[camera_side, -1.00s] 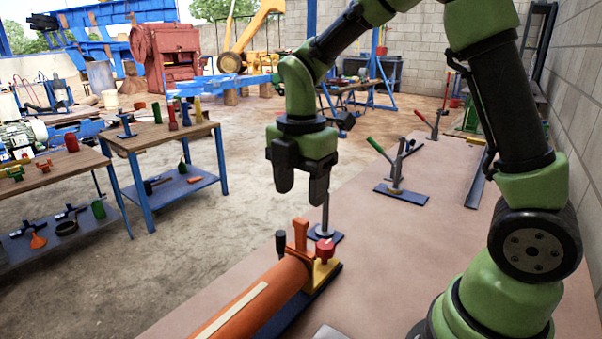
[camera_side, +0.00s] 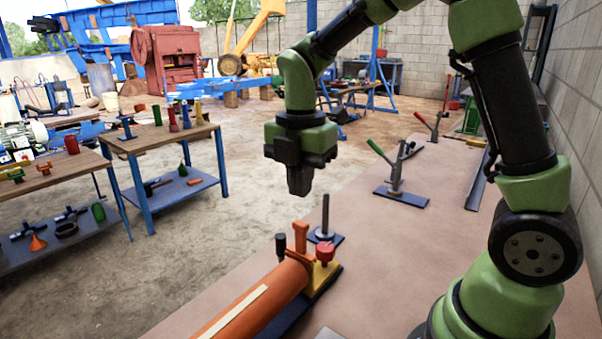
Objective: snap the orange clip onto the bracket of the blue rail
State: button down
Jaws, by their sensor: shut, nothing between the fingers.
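An orange upright piece (camera_side: 301,236), which looks like the clip, stands at the far end of a large orange cylinder (camera_side: 245,307). It is beside a yellow bracket (camera_side: 322,276) with a red knob (camera_side: 325,252). The bracket sits on a dark blue rail (camera_side: 298,307) running under the cylinder's right side. I cannot tell whether the clip is seated on the bracket. My gripper (camera_side: 299,192) is shut and empty, pointing down in the air above the clip and apart from it.
A thin upright rod on a small blue plate (camera_side: 337,240) stands just behind the bracket. A green-handled toggle clamp (camera_side: 397,180) stands further back. The table top (camera_side: 410,250) is clear to the right. Workbenches with coloured parts (camera_side: 165,135) are at left.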

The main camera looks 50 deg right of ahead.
aim_at(301, 222)
jog(key=shift+f, duration=2.45)
jog(key=shift+f, duration=0.25)
jog(key=shift+r, duration=0.15)
